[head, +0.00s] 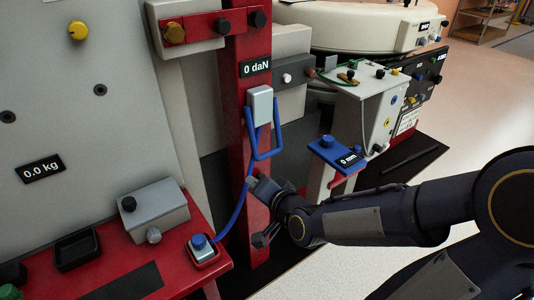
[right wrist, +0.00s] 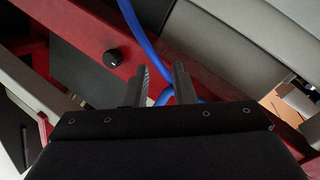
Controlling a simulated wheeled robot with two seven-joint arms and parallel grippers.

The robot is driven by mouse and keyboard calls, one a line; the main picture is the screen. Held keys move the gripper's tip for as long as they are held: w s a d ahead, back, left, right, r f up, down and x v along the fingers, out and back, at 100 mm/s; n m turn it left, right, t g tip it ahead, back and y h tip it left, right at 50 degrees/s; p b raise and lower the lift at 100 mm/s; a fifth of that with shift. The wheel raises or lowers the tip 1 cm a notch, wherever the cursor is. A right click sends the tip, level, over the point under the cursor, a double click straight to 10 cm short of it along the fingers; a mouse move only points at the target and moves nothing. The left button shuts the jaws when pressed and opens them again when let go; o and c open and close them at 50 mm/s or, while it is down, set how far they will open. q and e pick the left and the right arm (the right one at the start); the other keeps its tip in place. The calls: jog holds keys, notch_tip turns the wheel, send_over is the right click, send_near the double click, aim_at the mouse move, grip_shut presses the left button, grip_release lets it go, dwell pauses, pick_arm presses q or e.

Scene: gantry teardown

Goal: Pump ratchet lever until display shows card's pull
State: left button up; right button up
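A red upright post (head: 230,70) carries a display (head: 255,67) reading "0 daN". My right gripper (head: 258,211) is at the post, below the handle. In the right wrist view its fingers (right wrist: 161,84) are apart, with blue visible between and beyond them; I cannot tell whether they touch it. No card with a pull value is readable. My left gripper is out of view.
A red bench (head: 120,262) at lower left holds a grey box (head: 156,212), a black tray (head: 77,249) and a blue-button unit (head: 203,248). A blue stand (head: 338,155) reading "0 mm" is close above my right forearm. Open floor lies at right.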

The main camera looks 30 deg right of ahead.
jog(key=w+d+m+t+h, duration=0.1)
jog(key=w+d+m+h, duration=0.1)
jog(key=w+m, duration=0.1)
jog(key=w+d+r+m+t+h, duration=0.1)
jog(key=w+d+m+t+h, duration=0.1)
jog(key=w+d+m, duration=0.1)
jog(key=w+d+m+t+h, duration=0.2)
jog(key=w+d+m, duration=0.1)
jog(key=m, duration=0.2)
jog(key=shift+w+r+h, duration=0.25)
jog(key=shift+w+h, duration=0.05)
jog(key=shift+w, duration=0.05)
grip_shut()
